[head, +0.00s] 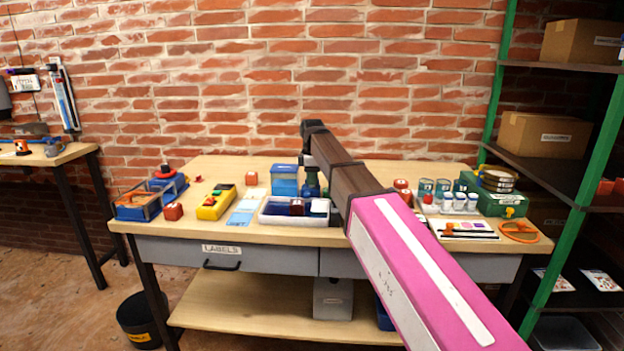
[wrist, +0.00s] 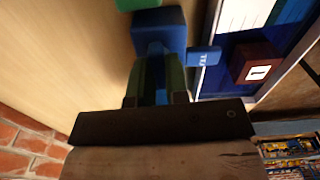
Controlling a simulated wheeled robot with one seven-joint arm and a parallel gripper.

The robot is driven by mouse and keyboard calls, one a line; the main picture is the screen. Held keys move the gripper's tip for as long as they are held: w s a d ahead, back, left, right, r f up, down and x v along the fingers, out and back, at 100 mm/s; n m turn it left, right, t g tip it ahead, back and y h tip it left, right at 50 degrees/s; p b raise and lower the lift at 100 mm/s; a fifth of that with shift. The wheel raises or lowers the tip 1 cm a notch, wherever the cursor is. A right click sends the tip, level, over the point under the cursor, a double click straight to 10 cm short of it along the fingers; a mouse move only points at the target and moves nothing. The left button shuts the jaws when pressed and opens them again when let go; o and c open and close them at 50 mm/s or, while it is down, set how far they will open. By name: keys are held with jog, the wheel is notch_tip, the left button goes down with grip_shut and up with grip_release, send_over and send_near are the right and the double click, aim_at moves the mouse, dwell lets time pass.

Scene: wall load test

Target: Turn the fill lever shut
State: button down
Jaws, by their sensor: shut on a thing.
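The blue fill valve (head: 311,188) stands on the workbench behind the white tray, and its blue body (wrist: 158,27) shows in the wrist view. A small blue tag (wrist: 205,57), its lettering hard to read, sticks out to its right. My gripper (wrist: 157,85) is shut on a narrow blue part in front of that body, which appears to be the fill lever (wrist: 156,63). The fingers lie on both sides of it and hide part of it. In the head view my gripper (head: 309,163) reaches down over the valve; its fingertips are hard to make out.
A blue tank (head: 285,185) stands just left of the valve. A yellow box (head: 215,204) lies left.

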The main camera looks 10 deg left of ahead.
jog(key=shift+m, duration=0.5)
jog(key=c, duration=1.1)
grip_release()
jog(key=shift+r, duration=0.1)
notch_tip(320, 180, up, 11)
jog(key=shift+f, duration=0.15)
jog(key=shift+s, duration=0.1)
